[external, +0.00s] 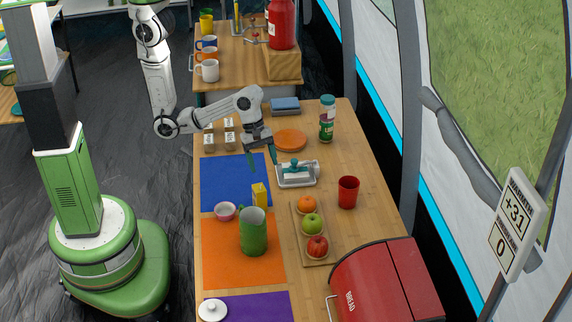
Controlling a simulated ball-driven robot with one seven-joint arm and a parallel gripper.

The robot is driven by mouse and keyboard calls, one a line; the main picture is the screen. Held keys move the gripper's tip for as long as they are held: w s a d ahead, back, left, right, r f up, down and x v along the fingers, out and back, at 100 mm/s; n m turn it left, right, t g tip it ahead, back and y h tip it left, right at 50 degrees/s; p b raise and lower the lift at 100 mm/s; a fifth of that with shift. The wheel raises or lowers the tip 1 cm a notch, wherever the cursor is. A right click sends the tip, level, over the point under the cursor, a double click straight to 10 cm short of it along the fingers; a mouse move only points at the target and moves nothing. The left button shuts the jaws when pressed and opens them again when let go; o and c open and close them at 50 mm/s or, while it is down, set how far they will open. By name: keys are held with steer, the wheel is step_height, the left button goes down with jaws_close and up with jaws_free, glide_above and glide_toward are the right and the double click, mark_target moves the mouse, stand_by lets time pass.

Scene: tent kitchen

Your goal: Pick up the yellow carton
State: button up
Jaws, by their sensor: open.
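The yellow carton (260,195) stands upright on the table, near the front right corner of the blue mat (222,178) and just behind a green pitcher (253,232). The pitcher's top hides its lower part. My gripper (262,164) hangs above the table behind the carton, over the blue mat's right edge. Its fingers point down and are spread apart. It is open and empty, and apart from the carton.
A pink bowl (224,211) sits left of the carton. A grey tray (312,183), a red cup (348,192) and a fruit board (298,237) are to the right. A red bread box (390,285) fills the front right. The blue mat's left part is clear.

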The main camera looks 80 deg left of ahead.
mark_target(260, 195)
steer(key=shift+g+h, duration=0.3)
steer(key=shift+g, duration=0.3)
steer(key=s+d+f, duration=0.1)
steer(key=f, duration=0.3)
steer(key=s+d+f, duration=0.1)
steer(key=f, duration=0.1)
steer(key=shift+s+d+f, duration=0.2)
steer(key=shift+s+d, duration=0.1)
steer(key=shift+w+x, duration=0.15)
steer(key=shift+x, duration=1.2)
steer(key=shift+w+x, duration=0.15)
steer(key=shift+x, duration=1.2)
steer(key=shift+a, duration=0.1)
steer(key=c, duration=1)
